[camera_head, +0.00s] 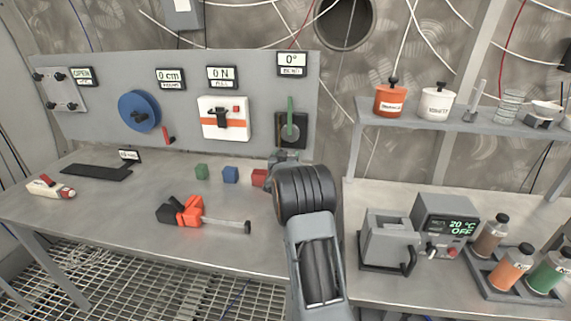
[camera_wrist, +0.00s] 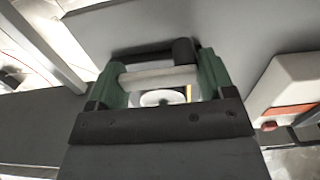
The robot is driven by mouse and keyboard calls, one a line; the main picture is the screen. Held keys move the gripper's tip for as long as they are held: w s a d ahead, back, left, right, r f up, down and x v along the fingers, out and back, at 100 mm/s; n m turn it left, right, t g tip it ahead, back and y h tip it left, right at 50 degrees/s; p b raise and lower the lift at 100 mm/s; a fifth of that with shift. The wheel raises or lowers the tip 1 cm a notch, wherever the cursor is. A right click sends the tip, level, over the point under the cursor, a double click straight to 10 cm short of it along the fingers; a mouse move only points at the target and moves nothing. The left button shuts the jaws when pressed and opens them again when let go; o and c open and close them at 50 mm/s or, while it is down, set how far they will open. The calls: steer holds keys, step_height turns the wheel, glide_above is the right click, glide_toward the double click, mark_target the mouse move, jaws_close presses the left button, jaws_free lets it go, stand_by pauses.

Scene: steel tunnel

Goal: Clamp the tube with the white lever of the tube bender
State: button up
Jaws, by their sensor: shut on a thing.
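The tube bender (camera_head: 292,131) is a black plate with a grey disc and an upright green lever (camera_head: 291,113), on the right end of the grey panel under the 0° display. My gripper (camera_head: 284,157) is just below it, with the arm in front. In the wrist view my gripper (camera_wrist: 160,78) has its green fingers at both ends of a pale bar, which looks like the white lever (camera_wrist: 150,78), and is shut on it. A black cylinder (camera_wrist: 184,51) and a white disc (camera_wrist: 155,98) show close by. I cannot make out the tube clearly.
Green (camera_head: 201,172), blue (camera_head: 231,175) and red (camera_head: 259,178) cubes lie on the table left of my gripper. An orange-black tool (camera_head: 183,211) lies nearer. A blue wheel (camera_head: 139,111) and a white box (camera_head: 224,119) are on the panel. A heater unit (camera_head: 446,224) stands right.

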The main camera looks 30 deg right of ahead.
steer(key=shift+s+d, duration=0.1)
steer(key=o, duration=0.7)
steer(key=shift+d, duration=0.1)
steer(key=shift+o, duration=0.8)
steer(key=b+v, duration=0.1)
steer(key=v, duration=1.3)
